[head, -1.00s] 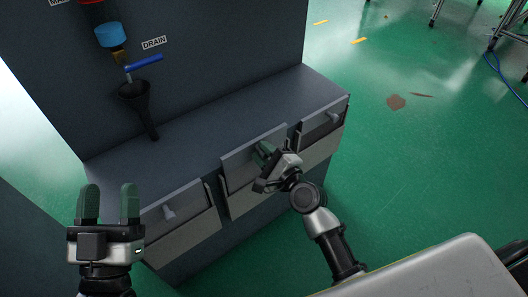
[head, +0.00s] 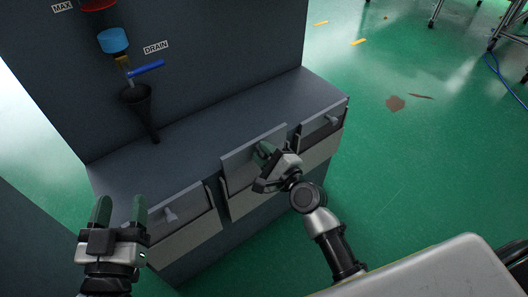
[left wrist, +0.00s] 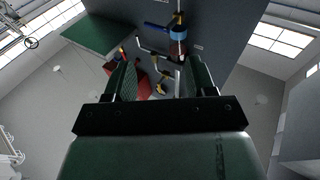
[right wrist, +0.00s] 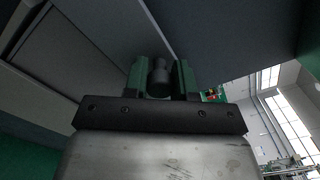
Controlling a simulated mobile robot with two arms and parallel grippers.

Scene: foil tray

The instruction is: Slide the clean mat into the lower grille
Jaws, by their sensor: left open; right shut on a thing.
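A dark grey cabinet (head: 205,130) has several front flaps in a row, each above a lighter grey panel. My right gripper (head: 266,154) is at the middle flap (head: 236,162). In the right wrist view it is shut on a dark round knob (right wrist: 159,75). I cannot make out a clean mat or a lower grille for certain.
A black funnel (head: 137,97) stands under the blue drain valve (head: 147,68), above the cabinet ledge. The right flap (head: 318,125) has its own knob. Green floor (head: 410,170) is open to the right, with brown stains (head: 396,103) on it.

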